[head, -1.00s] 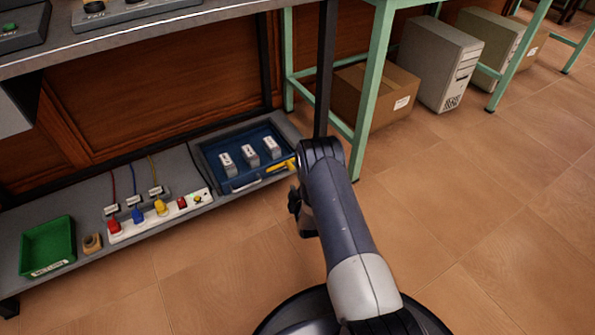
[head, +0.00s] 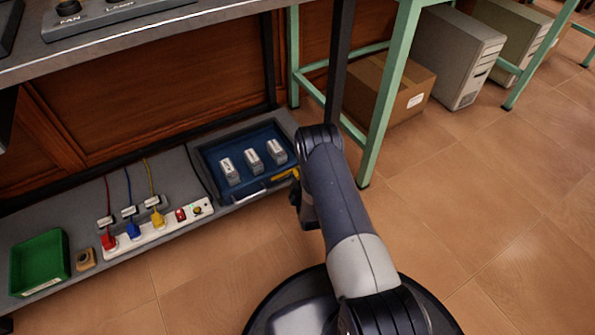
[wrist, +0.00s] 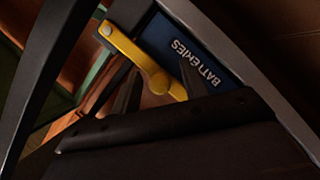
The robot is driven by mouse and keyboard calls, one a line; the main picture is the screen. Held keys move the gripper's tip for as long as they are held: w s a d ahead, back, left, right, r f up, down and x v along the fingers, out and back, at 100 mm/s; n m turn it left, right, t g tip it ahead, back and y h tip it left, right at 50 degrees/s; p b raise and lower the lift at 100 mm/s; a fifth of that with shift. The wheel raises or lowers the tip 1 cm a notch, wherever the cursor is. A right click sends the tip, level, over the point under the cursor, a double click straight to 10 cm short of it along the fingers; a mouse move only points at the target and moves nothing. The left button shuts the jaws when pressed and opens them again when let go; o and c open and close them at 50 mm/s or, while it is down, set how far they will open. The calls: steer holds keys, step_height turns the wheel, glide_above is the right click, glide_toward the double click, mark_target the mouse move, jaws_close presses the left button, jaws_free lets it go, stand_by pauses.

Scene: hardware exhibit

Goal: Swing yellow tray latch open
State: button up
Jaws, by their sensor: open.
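The yellow latch (head: 286,174) is at the right front corner of the blue tray (head: 210,158), partly hidden by my arm. In the wrist view the latch (wrist: 132,52) is a slanting yellow bar with a rounded boss near its lower end. It lies across the tray's blue face, which is lettered BATTERIES (wrist: 195,62). My gripper (wrist: 158,88) is open, with one dark finger on either side of the boss end. Whether a finger touches the latch cannot be told. In the head view my gripper (head: 296,205) is mostly hidden beside my arm. Three white battery packs (head: 253,160) stand in the tray.
The tray is on a low grey shelf under a bench. Left of it are a power strip (head: 160,233) with coloured plugs and a green bin (head: 39,262). A dark bench leg (head: 340,62) and a green table leg (head: 385,110) stand close behind my arm.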

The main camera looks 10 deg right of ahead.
jaws_close()
stand_by(0.4)
